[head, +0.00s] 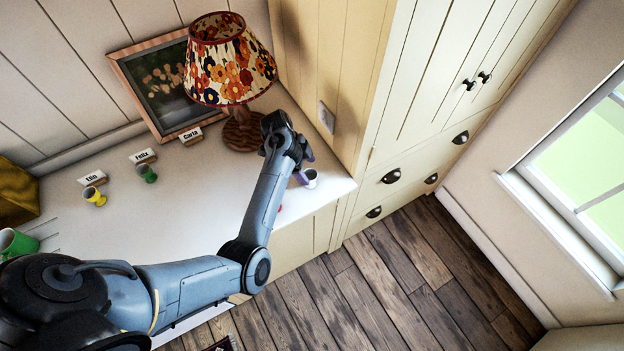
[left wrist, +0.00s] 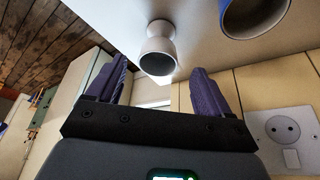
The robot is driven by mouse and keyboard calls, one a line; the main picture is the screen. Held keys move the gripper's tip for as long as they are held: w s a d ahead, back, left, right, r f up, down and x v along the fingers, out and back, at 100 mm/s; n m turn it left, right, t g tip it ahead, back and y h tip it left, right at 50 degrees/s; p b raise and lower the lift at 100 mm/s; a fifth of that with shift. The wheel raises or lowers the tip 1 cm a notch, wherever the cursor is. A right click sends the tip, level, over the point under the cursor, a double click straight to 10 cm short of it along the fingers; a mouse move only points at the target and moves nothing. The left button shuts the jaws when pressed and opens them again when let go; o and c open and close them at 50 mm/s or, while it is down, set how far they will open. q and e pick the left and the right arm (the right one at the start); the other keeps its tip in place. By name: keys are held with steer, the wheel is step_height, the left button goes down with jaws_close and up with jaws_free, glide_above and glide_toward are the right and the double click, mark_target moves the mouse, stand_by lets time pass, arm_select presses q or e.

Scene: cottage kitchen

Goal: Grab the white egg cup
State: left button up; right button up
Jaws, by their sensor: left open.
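The white egg cup (head: 312,182) is on the white counter near its right end in the head view, partly covered by my left gripper. In the left wrist view the egg cup (left wrist: 157,48) has a narrow waist and a dark hollow. My left gripper (left wrist: 161,68) is open, its two purple fingers to either side of the cup in the picture. The cup shows beyond the gripper's dark bar, with gaps to both fingers; I cannot tell its depth between them. In the head view my arm hides most of the gripper. My right gripper is in neither view.
A larger bluish-rimmed cup (left wrist: 255,14) shows close by. A flowered lamp (head: 229,72) stands behind my arm. A yellow egg cup (head: 94,196) and a green one (head: 147,173) stand by name cards. Cabinets (head: 395,150) border the counter's right end.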

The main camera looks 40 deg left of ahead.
mark_target(312, 178)
arm_select(q)
steer(key=shift+x, duration=2.9)
steer(key=shift+s, duration=0.15)
steer(key=c, duration=1.1)
